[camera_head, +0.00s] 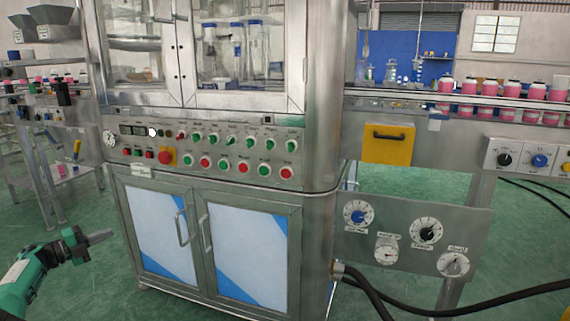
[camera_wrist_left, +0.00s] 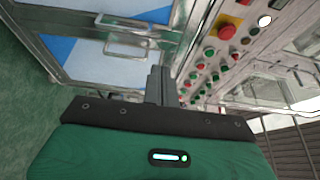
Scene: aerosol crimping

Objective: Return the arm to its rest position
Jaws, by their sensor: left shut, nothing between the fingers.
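My left gripper (camera_head: 101,237) shows at the lower left of the head view, at the end of a green arm. Its fingers are together and empty. It is in front of and to the left of the steel machine cabinet (camera_head: 220,195), apart from it. In the left wrist view the shut fingers (camera_wrist_left: 160,82) point toward the cabinet doors and the button panel. My right gripper is in neither view.
The machine's control panel (camera_head: 200,150) has several red and green buttons and an emergency stop (camera_head: 165,156). A conveyor with pink containers (camera_head: 490,88) runs at right. A gauge panel (camera_head: 410,236) and black hoses (camera_head: 450,309) sit below. Green floor (camera_head: 60,205) is open at left.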

